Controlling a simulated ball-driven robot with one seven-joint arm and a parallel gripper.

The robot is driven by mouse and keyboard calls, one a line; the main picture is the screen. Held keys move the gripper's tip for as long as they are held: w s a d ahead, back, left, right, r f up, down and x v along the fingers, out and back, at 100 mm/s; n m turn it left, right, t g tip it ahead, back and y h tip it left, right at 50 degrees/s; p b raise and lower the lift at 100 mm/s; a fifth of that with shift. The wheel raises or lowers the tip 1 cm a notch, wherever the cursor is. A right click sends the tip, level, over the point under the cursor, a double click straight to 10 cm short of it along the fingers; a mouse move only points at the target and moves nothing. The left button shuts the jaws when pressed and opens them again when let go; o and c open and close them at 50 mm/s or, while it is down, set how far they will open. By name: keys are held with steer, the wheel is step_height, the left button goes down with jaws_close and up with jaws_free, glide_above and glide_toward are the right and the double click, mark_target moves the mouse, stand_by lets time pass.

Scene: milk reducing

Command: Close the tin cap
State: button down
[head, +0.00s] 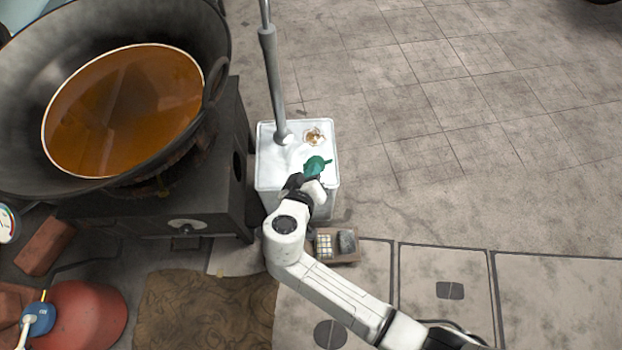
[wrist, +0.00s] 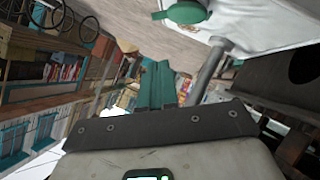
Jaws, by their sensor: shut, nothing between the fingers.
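The white square tin (head: 265,180) stands on the floor beside the stove. A round green cap (head: 316,165) with a small tab is over the tin's top, on its right half. A small round amber spot with a pale rim (head: 314,136) lies behind the cap; I cannot tell whether it is the tin's mouth. My gripper (head: 300,183) is at the tin's near side, close to the cap. In the wrist view its teal fingers (wrist: 156,80) are together and empty. The cap (wrist: 185,12) shows beyond them at the top edge, apart from the fingertips.
A grey pole (head: 270,75) rises from the tin's top, close to my gripper. A large dark pan (head: 210,40) of orange-brown liquid sits on the black stove (head: 225,195) at left. A small tray (head: 345,258) lies in front of the tin. The floor at right is clear.

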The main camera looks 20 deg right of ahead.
mark_target(323, 165)
steer(key=w+d+f, duration=0.1)
steer(key=w+d+f+b, duration=0.1)
steer(key=f, duration=0.1)
steer(key=w+d+f+b, duration=0.1)
steer(key=d, duration=0.1)
steer(key=shift+w+d+f, duration=0.1)
steer(key=shift+w+f, duration=0.15)
steer(key=shift+f, duration=0.1)
steer(key=shift+d+f+b, duration=0.35)
steer(key=shift+d+f, duration=0.1)
steer(key=shift+f, duration=0.05)
steer(key=shift+s+d+f+m+y+b, duration=0.2)
steer(key=shift+d+f+m+y+b, duration=0.5)
steer(key=shift+f+b, duration=0.35)
steer(key=shift+d+f+m+y+b, duration=0.15)
steer(key=shift+m+y+b, duration=0.3)
steer(key=shift+y, duration=0.15)
